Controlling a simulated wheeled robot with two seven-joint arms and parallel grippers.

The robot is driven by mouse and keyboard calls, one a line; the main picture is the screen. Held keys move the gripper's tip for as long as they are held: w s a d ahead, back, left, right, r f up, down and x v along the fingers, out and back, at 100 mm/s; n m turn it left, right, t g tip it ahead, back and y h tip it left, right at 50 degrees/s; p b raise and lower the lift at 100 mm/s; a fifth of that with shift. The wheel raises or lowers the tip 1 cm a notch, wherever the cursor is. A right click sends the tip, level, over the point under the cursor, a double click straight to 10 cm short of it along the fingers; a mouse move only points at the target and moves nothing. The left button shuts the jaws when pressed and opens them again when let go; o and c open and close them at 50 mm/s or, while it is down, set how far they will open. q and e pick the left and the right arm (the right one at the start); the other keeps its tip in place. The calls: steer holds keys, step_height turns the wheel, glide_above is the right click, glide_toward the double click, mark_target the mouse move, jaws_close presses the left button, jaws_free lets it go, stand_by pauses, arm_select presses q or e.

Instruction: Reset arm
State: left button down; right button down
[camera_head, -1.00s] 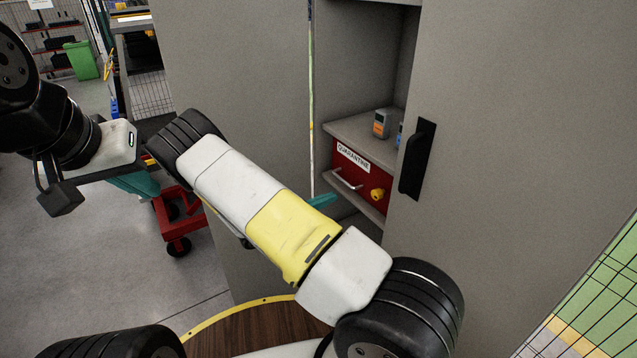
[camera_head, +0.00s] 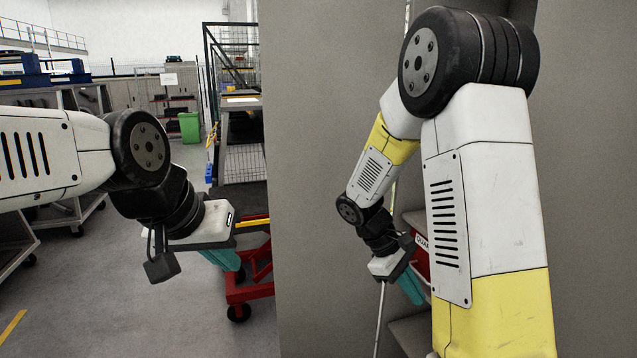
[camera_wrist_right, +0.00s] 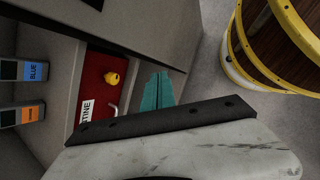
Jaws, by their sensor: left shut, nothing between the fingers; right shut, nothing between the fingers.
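My left gripper (camera_head: 228,262) is at the left of the head view, with teal fingers shut and empty, pointing down and right in front of a red cart. My right gripper (camera_head: 412,288) hangs at the cabinet's opening, its teal fingers shut and empty. Its arm rises to a high elbow and bends down to the gripper. In the right wrist view the right gripper's teal fingers (camera_wrist_right: 158,92) lie together, close to the red quarantine drawer (camera_wrist_right: 98,75); I cannot tell whether they touch anything.
The grey cabinet (camera_head: 325,160) stands close in front. Its shelf holds a blue-labelled device (camera_wrist_right: 25,70) and an orange-labelled device (camera_wrist_right: 22,116). The red cart (camera_head: 250,290) stands left of the cabinet. A round wooden top with yellow rim (camera_wrist_right: 240,50) is near the right wrist.

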steer(key=s+a+r+m+t+y, duration=0.3)
steer(key=s+r, duration=0.3)
steer(key=r, duration=0.3)
steer(key=s+a+r+m+t+y, duration=0.4)
steer(key=s+r+m+y, duration=0.1)
steer(key=r, duration=0.4)
steer(key=shift+s+t+y, duration=0.3)
steer(key=shift+s+t, duration=0.1)
steer(key=shift+s, duration=0.35)
